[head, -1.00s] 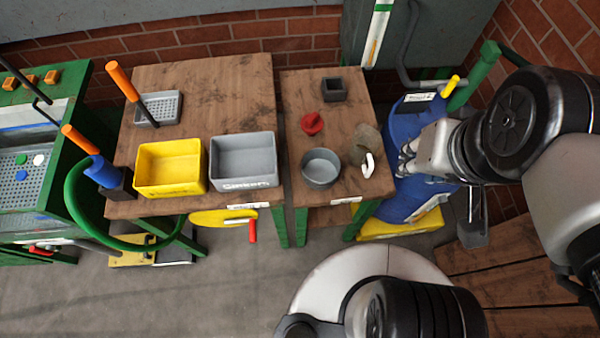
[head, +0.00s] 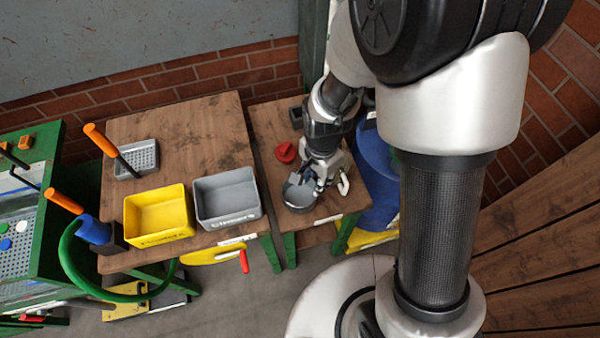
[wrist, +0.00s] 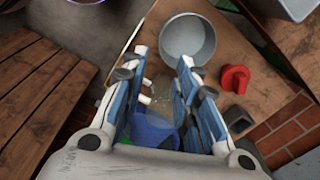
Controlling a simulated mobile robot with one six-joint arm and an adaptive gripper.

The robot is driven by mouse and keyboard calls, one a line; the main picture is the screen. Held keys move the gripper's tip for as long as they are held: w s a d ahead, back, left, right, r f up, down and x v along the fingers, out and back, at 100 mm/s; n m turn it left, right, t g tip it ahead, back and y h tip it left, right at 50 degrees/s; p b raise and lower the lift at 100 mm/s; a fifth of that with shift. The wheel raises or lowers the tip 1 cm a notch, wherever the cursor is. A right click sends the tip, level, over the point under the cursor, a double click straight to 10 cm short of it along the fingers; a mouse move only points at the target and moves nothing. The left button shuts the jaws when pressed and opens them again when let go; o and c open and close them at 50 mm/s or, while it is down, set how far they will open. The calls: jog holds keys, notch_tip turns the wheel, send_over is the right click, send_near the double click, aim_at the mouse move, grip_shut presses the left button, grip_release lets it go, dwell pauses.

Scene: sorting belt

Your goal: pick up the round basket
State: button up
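The round basket, a grey round open container (head: 297,197), stands on the small wooden table (head: 265,125), partly hidden by my gripper in the head view. In the wrist view the basket (wrist: 187,38) is upright, looks empty, and lies just ahead of my fingertips. My gripper (wrist: 164,60) is open, its two blue-and-white fingers spread apart with nothing held. In the head view my gripper (head: 308,182) is over the basket's side of the table; I cannot tell its exact height or whether it touches the rim.
A red object (wrist: 234,78) and a dark square box (wrist: 238,119) stand beside the basket. A clear jug with a white handle (head: 343,184) is close to my gripper. The left table holds a yellow bin (head: 160,215), grey bin (head: 228,198) and perforated tray (head: 138,159).

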jog(key=b, duration=0.3)
send_over(310, 208)
notch_tip(310, 208, down, 11)
jog(key=shift+w+f+b, duration=0.2)
jog(key=shift+f+b, duration=1.3)
jog(key=shift+f, duration=1)
jog(key=shift+c, duration=0.2)
grip_shut()
